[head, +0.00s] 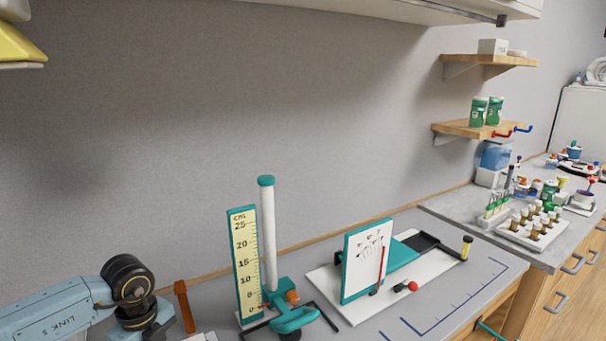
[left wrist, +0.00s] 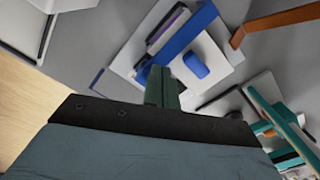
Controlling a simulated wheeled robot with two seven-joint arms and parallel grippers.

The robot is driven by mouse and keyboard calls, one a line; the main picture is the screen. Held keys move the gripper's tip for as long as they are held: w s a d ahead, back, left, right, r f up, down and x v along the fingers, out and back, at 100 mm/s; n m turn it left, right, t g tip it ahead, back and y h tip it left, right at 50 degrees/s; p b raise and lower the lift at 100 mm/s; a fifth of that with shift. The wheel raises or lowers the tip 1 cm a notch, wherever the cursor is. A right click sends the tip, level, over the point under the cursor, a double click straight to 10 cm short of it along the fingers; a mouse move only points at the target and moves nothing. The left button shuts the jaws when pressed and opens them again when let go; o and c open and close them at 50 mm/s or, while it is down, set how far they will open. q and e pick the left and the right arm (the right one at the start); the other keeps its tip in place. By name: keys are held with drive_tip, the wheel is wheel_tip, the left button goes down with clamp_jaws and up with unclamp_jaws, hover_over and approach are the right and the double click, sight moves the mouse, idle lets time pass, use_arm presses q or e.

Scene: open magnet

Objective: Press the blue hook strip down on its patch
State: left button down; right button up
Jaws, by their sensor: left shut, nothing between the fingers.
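In the left wrist view a long blue strip (left wrist: 182,38) lies across a white board (left wrist: 222,68). A smaller rounded blue piece (left wrist: 196,65) sits beside it on the white surface. I cannot tell for sure which of them is the hook strip, or whether either touches a patch. My left gripper (left wrist: 162,72) is shut and empty, its dark green fingers over the near edge of the board; they overlap the blue strip's lower end in the picture, contact unclear. In the head view only my left arm shows, at lower left; its fingers and the blue pieces are out of view.
An orange-brown post (head: 184,305) stands near my left arm. Right of it are a teal stand with a cm ruler (head: 245,262) and a white column, then a white board with an upright teal panel (head: 366,262). Shelves (head: 478,130) hang on the wall.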

use_arm(q)
drive_tip(key=shift+f+b, duration=1.05)
drive_tip(key=shift+f, duration=0.55)
wheel_tip(320, 180, up, 11)
drive_tip(key=p, duration=0.8)
drive_tip(key=shift+p, duration=0.3)
idle(1.8)
